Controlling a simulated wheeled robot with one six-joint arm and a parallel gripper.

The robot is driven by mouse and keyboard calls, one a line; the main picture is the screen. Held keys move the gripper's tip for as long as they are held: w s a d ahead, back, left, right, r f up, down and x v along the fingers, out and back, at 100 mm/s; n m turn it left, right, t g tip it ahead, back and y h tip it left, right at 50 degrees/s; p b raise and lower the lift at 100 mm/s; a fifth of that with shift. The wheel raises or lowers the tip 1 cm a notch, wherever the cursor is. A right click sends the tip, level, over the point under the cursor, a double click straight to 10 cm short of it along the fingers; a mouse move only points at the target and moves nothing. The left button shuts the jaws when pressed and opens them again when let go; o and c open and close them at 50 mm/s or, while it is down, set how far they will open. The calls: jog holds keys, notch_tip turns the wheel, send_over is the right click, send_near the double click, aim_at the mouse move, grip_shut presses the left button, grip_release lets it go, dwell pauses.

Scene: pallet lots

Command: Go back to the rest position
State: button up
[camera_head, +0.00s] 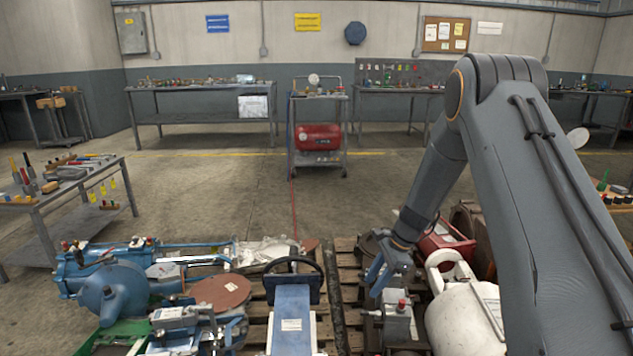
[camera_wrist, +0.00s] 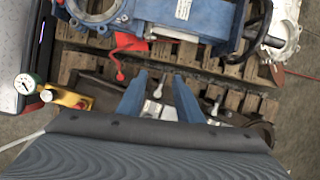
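My gripper (camera_head: 379,284) hangs low at the end of my arm, over the right-hand pallet in the head view. A grey metal box with a red knob (camera_head: 398,325) is just below it. In the wrist view my gripper (camera_wrist: 160,77) has its two blue fingers spread apart, with nothing held between them. Pallet slats and a small metal part (camera_wrist: 157,110) show between and beyond the fingers. Whether the fingers touch anything cannot be told.
A white tank (camera_head: 467,318) and red equipment (camera_head: 442,240) crowd the gripper's right. A blue machine with a black ring (camera_head: 291,315) and a blue pump (camera_head: 112,290) lie left. A red lever (camera_wrist: 127,45) shows in the wrist view. Open floor (camera_head: 235,185) lies beyond.

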jog(key=s+a+r+n+h, duration=0.1)
jog(key=s+a+r+n, duration=0.2)
jog(key=s+r, duration=0.35)
jog(key=s+a+r+n+g, duration=0.1)
jog(key=s+a+r+n, duration=0.35)
jog(key=r, duration=0.25)
jog(key=s+a+r+n+h, duration=0.1)
jog(key=s+a+r+n, duration=0.15)
jog(key=s+r, duration=0.4)
jog(key=s+r+n+h, duration=0.1)
jog(key=s+r+n, duration=0.3)
jog(key=s, duration=0.6)
jog(key=s+r+n+h, duration=0.1)
jog(key=s+r+n, duration=0.1)
jog(key=s+n, duration=0.65)
jog(key=s+d+r+m+p, duration=0.2)
jog(key=d+r+m+p, duration=0.4)
jog(key=p, duration=1.2)
jog(key=d+r, duration=0.3)
jog(key=d, duration=0.1)
jog(key=shift+s+r+p, duration=0.15)
jog(key=shift+r+p, duration=0.15)
jog(key=shift+p, duration=0.1)
